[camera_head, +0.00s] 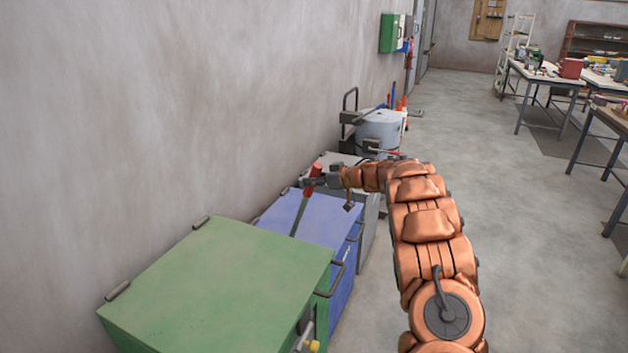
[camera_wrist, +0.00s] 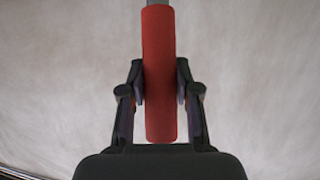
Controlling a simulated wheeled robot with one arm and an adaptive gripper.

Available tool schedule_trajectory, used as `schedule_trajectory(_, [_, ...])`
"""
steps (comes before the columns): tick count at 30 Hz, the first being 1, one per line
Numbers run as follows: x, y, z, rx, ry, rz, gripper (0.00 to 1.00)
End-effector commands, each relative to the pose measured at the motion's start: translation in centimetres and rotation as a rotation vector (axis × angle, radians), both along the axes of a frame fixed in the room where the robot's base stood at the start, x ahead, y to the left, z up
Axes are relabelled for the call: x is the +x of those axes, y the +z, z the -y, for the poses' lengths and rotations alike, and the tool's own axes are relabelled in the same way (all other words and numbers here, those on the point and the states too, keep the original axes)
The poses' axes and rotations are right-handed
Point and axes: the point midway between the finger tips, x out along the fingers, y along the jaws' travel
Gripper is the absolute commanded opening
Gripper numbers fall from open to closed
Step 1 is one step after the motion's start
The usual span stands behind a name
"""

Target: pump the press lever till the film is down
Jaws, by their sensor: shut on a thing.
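The press lever is a grey bar with a red grip (camera_head: 316,171), rising above the blue cabinet (camera_head: 325,215) near the wall and leaning a little to the right. My gripper (camera_head: 315,182) is shut on the red grip. In the wrist view the red grip (camera_wrist: 159,60) stands upright between the two fingers (camera_wrist: 160,95), which touch it on both sides. The grey bar shows at the top of that view. The film cannot be made out in either view, and the lever's foot is hard to see.
A green cabinet (camera_head: 220,280) stands in front of the blue one, along the wall. A grey drum (camera_head: 380,132) stands behind. Worktables (camera_head: 545,78) with objects stand at the back right. The grey floor (camera_head: 460,120) between them is clear.

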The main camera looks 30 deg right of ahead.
Motion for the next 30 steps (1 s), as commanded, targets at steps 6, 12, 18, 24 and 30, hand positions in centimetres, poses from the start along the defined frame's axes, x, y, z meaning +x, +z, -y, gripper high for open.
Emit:
schedule_trajectory(6, [0.0, 0.0, 0.0, 0.0, 0.0, 0.0, 0.51])
schedule_trajectory(12, [0.0, 0.0, 0.0, 0.0, 0.0, 0.0, 0.58])
schedule_trajectory(18, [-0.1, 0.0, 0.1, 0.0, 0.0, 0.0, 0.58])
schedule_trajectory(24, [-1.7, 0.8, 0.9, 0.0, -0.001, 0.001, 0.58])
schedule_trajectory(30, [-5.1, 2.0, 2.5, -0.001, -0.004, -0.001, 0.58])
